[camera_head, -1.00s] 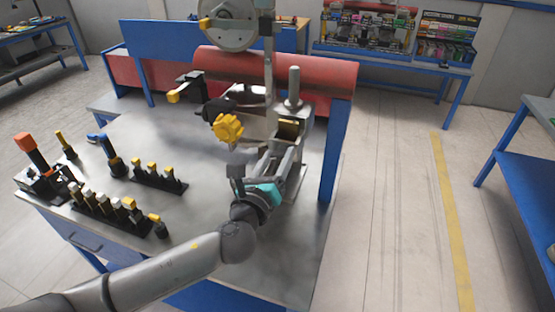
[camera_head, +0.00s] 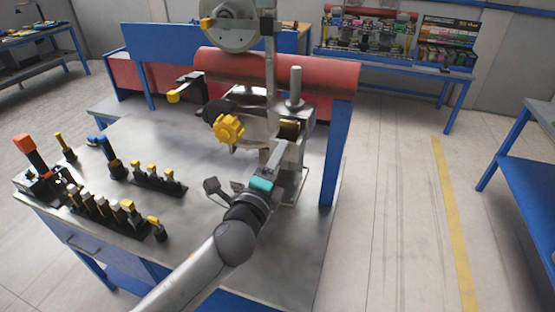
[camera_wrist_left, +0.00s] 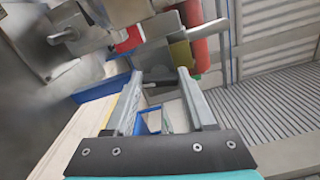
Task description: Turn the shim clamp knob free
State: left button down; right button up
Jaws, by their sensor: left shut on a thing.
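My left gripper (camera_head: 280,150) reaches up to the metal fixture (camera_head: 290,128) on the workbench. In the left wrist view its two fingertips (camera_wrist_left: 161,76) stand on either side of a small dark piece, which I take to be the shim clamp knob (camera_wrist_left: 160,84). The gripper is shut on it. In the head view this knob is hidden behind the gripper and fixture. A yellow lobed knob (camera_head: 228,128) sits on the machine, left of my gripper and apart from it. My right gripper is not in view.
The steel workbench top (camera_head: 180,225) holds racks of yellow-topped tools (camera_head: 115,212) at the left. A red cylinder (camera_head: 230,67) lies behind the fixture. A vertical post (camera_head: 295,80) rises above it. The bench front, right of the racks, is clear around my arm.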

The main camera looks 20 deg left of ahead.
pick_arm(q)
jog(key=shift+f+n, duration=0.1)
jog(key=shift+n, duration=1.2)
jog(key=shift+c, duration=1.2)
grip_release()
jog(key=s+b, duration=0.3)
jog(key=s, duration=1.2)
jog(key=shift+s+a, duration=0.15)
jog(key=shift+a, duration=0.1)
